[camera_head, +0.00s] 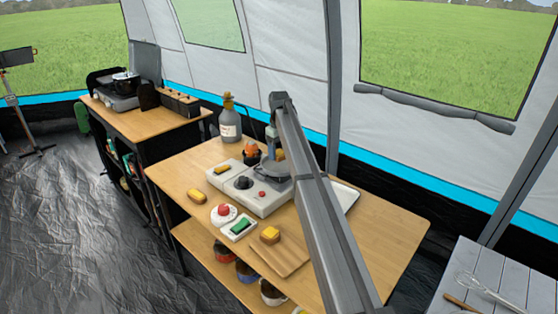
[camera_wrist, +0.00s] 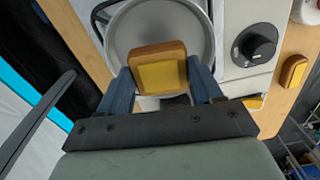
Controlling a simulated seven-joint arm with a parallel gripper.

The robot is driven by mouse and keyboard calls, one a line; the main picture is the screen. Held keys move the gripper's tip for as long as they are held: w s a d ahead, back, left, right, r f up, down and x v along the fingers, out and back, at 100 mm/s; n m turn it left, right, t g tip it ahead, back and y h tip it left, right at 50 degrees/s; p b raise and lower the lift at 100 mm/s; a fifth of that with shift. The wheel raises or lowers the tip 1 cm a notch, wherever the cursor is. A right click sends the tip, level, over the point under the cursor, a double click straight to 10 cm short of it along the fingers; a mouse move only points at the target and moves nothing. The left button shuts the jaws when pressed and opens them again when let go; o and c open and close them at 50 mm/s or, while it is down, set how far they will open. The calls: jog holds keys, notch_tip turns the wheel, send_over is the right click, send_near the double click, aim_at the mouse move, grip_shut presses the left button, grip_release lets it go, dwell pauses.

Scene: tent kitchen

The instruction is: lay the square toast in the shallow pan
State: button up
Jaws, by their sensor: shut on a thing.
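My gripper (camera_wrist: 162,82) is shut on the square toast (camera_wrist: 160,75), a brown slice with a yellow top, one blue finger on each side of it. The shallow pan (camera_wrist: 192,18) is round and grey, and the toast covers its near part in the wrist view. In the head view my gripper (camera_head: 274,147) is over the pan (camera_head: 268,170), with a bit of the toast (camera_head: 281,155) showing beside it. The toast seems to be above the pan; the exact gap cannot be told. My arm hides part of the pan in the head view.
Another bread piece (camera_head: 197,195) lies on the table, and one (camera_head: 269,234) lies on a wooden board (camera_head: 290,260). A bottle (camera_head: 230,125) stands behind. A white tray (camera_head: 346,195) lies right of the stove.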

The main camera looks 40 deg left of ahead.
aim_at(279, 153)
jog(key=shift+f, duration=2.05)
jog(key=o, duration=1)
jog(key=shift+f, duration=0.1)
jog(key=shift+o, duration=0.2)
notch_tip(279, 153, up, 12)
jog(key=shift+r, duration=0.15)
